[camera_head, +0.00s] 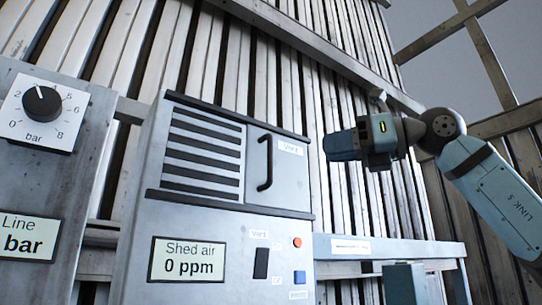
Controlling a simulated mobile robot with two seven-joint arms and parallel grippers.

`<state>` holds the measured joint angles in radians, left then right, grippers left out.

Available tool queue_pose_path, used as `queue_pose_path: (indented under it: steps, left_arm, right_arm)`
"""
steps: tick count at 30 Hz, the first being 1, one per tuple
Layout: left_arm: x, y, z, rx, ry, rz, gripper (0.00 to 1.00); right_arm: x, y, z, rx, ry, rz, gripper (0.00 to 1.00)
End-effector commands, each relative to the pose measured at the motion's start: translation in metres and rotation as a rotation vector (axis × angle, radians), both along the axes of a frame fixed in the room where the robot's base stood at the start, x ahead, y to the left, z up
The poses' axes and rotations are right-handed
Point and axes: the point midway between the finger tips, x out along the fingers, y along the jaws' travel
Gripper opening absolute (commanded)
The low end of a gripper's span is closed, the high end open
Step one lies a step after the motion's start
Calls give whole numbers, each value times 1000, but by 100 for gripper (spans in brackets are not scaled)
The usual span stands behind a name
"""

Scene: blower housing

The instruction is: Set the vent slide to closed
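The vent slide (281,178) is a grey panel with a dark vertical bar handle (265,162) and a small "Vent" label. It sits in the upper front of the grey blower housing (215,218), between two dark rails. The dark louvre slots (203,155) show to its left and look uncovered. My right gripper (330,147) is in the air to the right of the housing, pointing left, apart from the handle. Its fingers are seen side-on, so their opening is hidden. My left gripper is not in view.
Below the slide are a "Shed air 0 ppm" display (188,260), a black rocker switch (261,263), a red button or lamp (297,242) and a blue button (299,277). A bar dial (42,103) is on the left panel. A slatted wall stands behind.

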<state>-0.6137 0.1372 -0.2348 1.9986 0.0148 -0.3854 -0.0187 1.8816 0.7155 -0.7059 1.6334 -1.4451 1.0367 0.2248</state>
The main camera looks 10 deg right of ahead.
Motion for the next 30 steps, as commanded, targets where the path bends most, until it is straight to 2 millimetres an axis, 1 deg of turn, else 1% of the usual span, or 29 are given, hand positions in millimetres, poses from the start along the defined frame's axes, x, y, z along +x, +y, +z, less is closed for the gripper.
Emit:
queue_pose_path:
  steps: [1, 9, 15, 21, 30]
  left_arm:
    - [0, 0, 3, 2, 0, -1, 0]
    - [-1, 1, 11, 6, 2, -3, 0]
    - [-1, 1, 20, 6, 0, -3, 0]
    - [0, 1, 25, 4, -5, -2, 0]
    - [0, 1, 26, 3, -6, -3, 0]
  right_arm:
    - [5, 10, 1, -2, 1, 4, 21]
    - [37, 58, 2, -1, 2, 5, 21]
    - [56, 86, 1, 0, 1, 5, 21]
    - [66, 99, 0, 1, 1, 4, 21]
    - [67, 100, -1, 1, 1, 4, 21]
